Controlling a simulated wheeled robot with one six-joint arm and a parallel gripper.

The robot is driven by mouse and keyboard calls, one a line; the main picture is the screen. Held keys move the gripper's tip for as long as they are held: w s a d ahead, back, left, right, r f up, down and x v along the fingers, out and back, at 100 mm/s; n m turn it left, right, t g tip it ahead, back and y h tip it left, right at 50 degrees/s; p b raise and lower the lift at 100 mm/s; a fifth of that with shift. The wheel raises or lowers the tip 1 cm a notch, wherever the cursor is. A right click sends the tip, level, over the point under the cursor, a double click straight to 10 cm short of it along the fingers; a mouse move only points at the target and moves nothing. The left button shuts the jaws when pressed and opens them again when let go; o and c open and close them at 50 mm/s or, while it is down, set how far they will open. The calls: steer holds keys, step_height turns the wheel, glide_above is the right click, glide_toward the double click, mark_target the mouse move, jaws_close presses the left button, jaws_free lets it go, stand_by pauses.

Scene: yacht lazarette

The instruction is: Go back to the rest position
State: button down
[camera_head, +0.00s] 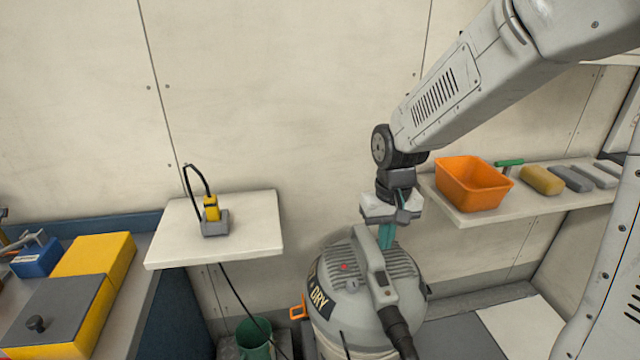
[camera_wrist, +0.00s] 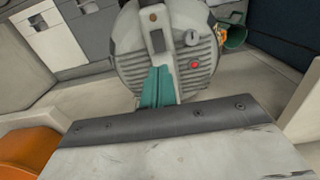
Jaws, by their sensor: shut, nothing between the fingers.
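My gripper (camera_head: 387,236) hangs from my arm at the right of the head view, above the wet/dry vacuum. Its teal fingers point down and are shut with nothing between them. In the wrist view the teal fingers (camera_wrist: 158,88) stand together in front of the vacuum's grey lid (camera_wrist: 130,50). The vacuum (camera_head: 345,290) stands on the floor, with a ribbed grey top, a handle and a black hose. Whether the fingertips touch the lid or only overlap it in the picture I cannot tell.
A right shelf (camera_head: 520,207) carries an orange bin (camera_head: 472,185), a yellow sponge-like block (camera_head: 541,180) and grey blocks. A small left shelf (camera_head: 255,237) holds a yellow plug-like device (camera_head: 211,208) with a black cable. A green bucket (camera_head: 254,338) is below. A yellow box (camera_head: 100,258) sits at far left.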

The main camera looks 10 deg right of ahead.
steer(key=s+d+r, duration=0.1)
steer(key=s+r, duration=0.5)
steer(key=s, duration=0.5)
steer(key=s+d+r+t, duration=0.1)
steer(key=s+d+r, duration=0.1)
steer(key=s+r, duration=0.5)
steer(key=s, duration=0.4)
steer(key=shift+r, duration=0.15)
